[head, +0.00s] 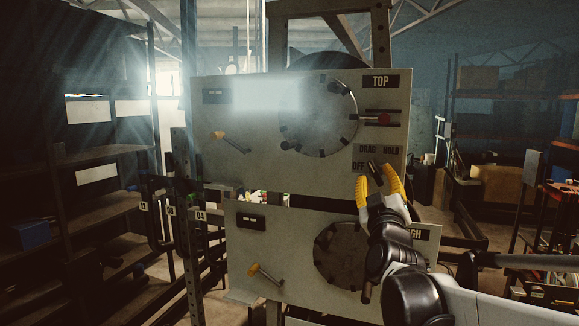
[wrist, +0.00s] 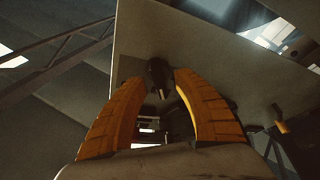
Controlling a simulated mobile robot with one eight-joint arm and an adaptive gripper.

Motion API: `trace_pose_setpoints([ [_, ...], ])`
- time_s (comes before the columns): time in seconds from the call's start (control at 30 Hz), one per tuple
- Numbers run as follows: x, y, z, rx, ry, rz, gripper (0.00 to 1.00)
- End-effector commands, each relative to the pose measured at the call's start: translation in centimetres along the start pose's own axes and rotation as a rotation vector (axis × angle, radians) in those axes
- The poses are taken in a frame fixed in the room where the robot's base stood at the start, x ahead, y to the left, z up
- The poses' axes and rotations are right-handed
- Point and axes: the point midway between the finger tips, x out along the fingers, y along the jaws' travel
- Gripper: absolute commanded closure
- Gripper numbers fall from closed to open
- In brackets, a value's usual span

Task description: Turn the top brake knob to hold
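The top brake knob (head: 375,168) is a small dark knob low on the right of the upper panel (head: 250,170). It sits below the labels DRAG and HOLD (head: 380,150) and beside OFF. In the wrist view the knob (wrist: 158,76) is black with a pale pointer mark. My gripper (head: 376,176) is at the panel with its yellow fingers spread. In the wrist view my gripper's fingertips (wrist: 160,78) lie close on either side of the knob. Contact is not clear. The pointer's exact setting is hard to read.
Above the knob are a red-ended lever (head: 383,118) and a large round dial (head: 318,113). A yellow-handled lever (head: 232,141) is at the panel's left. A lower panel (head: 290,230) has its own dial (head: 338,252) and lever (head: 264,274). Shelves stand on both sides.

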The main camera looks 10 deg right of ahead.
Motion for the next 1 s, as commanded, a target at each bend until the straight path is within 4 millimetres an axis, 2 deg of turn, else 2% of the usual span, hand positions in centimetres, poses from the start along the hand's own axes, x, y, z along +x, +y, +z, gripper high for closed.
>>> trace_pose_setpoints([
  [0.17,1.6,0.0,0.0,0.000,0.000,-0.001,0.65],
  [0.47,1.8,0.0,0.0,0.000,0.000,-0.001,0.65],
  [0.57,1.8,0.0,0.0,0.000,0.000,-0.001,0.93],
  [0.6,1.8,0.0,0.0,0.000,0.000,-0.001,1.00],
  [1.0,1.8,0.0,0.0,0.005,0.000,0.001,1.00],
])
